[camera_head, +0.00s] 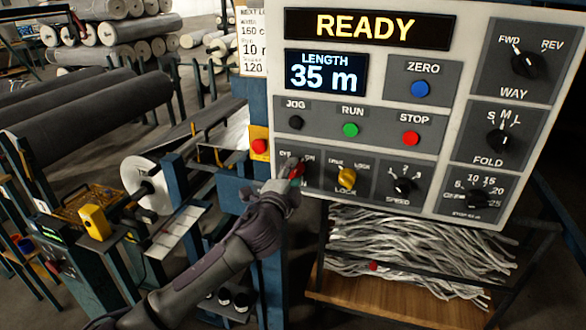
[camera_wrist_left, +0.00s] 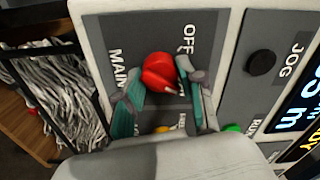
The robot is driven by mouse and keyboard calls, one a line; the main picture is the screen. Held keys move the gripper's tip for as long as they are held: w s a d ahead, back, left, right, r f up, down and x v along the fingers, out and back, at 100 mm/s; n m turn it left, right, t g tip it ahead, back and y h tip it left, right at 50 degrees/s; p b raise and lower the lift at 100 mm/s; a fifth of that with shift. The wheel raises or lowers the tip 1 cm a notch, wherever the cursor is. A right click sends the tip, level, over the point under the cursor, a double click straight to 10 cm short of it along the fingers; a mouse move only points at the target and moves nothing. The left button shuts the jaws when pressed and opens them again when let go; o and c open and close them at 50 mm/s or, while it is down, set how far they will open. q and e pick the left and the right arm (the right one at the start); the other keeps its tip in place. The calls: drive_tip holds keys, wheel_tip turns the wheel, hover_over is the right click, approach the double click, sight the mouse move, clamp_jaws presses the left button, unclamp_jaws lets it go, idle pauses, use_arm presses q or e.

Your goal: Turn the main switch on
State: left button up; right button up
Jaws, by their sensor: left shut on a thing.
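The main switch is a red knob (camera_head: 297,170) at the lower left of the light control panel (camera_head: 378,105). In the left wrist view the red knob (camera_wrist_left: 158,70) sits on a grey plate with "MAIN" and "OFF" lettering. My left gripper (camera_head: 292,174) reaches it from below left. In the left wrist view its teal-padded fingers (camera_wrist_left: 165,92) stand on either side of the knob, shut on it. The fingers cover part of the plate, and I cannot tell for certain where the knob points. My right gripper is not in view.
The display (camera_head: 364,26) reads READY and the length screen (camera_head: 326,72) 35 m. Close right of the switch is the yellow lock knob (camera_head: 347,175). A red button on a yellow box (camera_head: 260,146) is close at left.

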use_arm(q)
drive_tip(key=shift+m+p, duration=0.55)
drive_tip(key=shift+m, duration=0.75)
drive_tip(key=shift+f, duration=0.1)
drive_tip(key=o, duration=1.2)
drive_tip(key=shift+c, duration=0.2)
drive_tip(key=v, duration=1.2)
